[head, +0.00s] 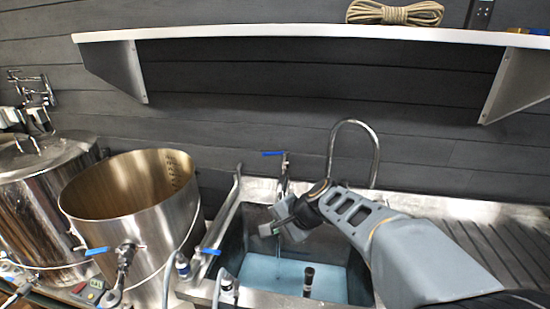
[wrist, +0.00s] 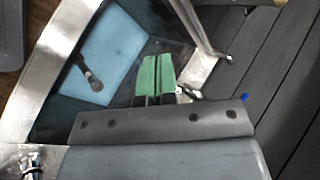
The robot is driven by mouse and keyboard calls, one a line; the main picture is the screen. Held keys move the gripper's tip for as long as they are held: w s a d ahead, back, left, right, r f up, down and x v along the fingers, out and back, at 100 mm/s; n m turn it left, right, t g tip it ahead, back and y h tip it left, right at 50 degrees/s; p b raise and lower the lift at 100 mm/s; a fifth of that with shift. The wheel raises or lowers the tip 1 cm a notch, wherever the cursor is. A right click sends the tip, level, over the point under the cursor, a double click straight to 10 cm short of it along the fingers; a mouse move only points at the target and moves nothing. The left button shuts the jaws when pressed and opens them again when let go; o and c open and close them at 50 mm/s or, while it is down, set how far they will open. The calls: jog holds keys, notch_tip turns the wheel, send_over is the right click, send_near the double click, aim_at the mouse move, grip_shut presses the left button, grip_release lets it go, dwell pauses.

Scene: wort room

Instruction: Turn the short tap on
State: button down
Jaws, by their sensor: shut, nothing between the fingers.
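The short tap (head: 283,180) stands at the back rim of the sink (head: 335,240), with a blue lever (head: 272,153) on top pointing left. In the wrist view a bit of blue, likely this lever (wrist: 245,97), shows past the right end of my gripper's body. My gripper (head: 274,220) is over the sink, in front of and a little below the short tap. Its green fingers (wrist: 155,75) are together, with nothing between them. A thin pale line below the fingers may be water, but I cannot tell.
A tall curved tap (head: 376,150) stands right of the short tap. Light blue fills the sink bottom, with a dark-topped stick (head: 308,280) there. Steel pots (head: 135,215) with blue-handled valves stand left. A white shelf (head: 300,31) holding rope (head: 395,13) hangs above.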

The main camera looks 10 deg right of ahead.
jog(key=w+d+m+t, duration=0.5)
jog(key=w+d+m, duration=0.1)
jog(key=w+m, duration=0.5)
jog(key=w+d+m+t, duration=0.5)
jog(key=w+d+m, duration=0.1)
jog(key=w+m, duration=0.45)
jog(key=w+a+p, duration=0.2)
jog(key=w, duration=0.4)
jog(key=w+a+h+p, duration=0.1)
jog(key=w+a+p, duration=0.2)
jog(key=w, duration=0.4)
jog(key=shift+w+f+p, duration=0.15)
jog(key=shift+w+p, duration=0.15)
